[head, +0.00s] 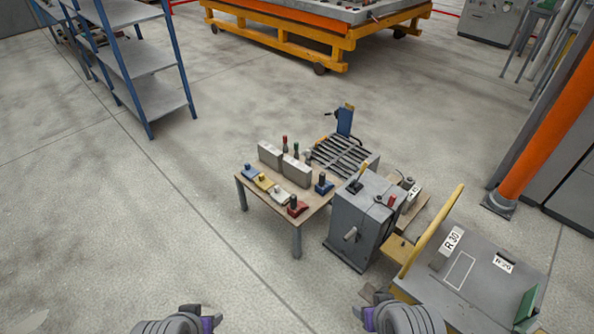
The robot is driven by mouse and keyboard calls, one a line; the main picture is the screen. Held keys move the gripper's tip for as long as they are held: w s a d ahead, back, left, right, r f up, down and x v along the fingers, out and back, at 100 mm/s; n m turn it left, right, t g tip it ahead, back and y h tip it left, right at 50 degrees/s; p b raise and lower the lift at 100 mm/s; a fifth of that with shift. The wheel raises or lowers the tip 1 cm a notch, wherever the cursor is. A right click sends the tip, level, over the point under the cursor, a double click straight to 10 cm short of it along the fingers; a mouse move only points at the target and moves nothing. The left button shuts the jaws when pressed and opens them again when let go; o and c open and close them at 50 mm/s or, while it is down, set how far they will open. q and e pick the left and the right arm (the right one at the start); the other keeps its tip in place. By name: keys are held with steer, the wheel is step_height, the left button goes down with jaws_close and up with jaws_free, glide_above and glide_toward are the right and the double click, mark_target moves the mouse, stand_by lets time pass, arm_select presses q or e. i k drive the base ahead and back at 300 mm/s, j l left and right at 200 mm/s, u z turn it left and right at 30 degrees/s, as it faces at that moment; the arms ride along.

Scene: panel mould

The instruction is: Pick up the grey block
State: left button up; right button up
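Two light grey blocks stand upright on the small wooden table, one farther left (270,154) and one nearer the middle (297,170). Another grey block marked R 30 (446,244) is on the grey-topped cart at the right. I cannot tell which of these the task names. My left gripper (209,318) and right gripper (362,312) are at the bottom edge, both well short of the table and touching no block. Only their dark and purple parts show, so their opening is unclear.
A blue shelf (140,60) is far left. Floor left of the table is clear.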

mark_target(295, 171)
steer(key=i+j, duration=0.15)
steer(key=i, duration=0.5)
steer(key=i+j, duration=0.1)
steer(key=i, duration=0.6)
steer(key=i+j+z, duration=0.1)
steer(key=i, duration=0.55)
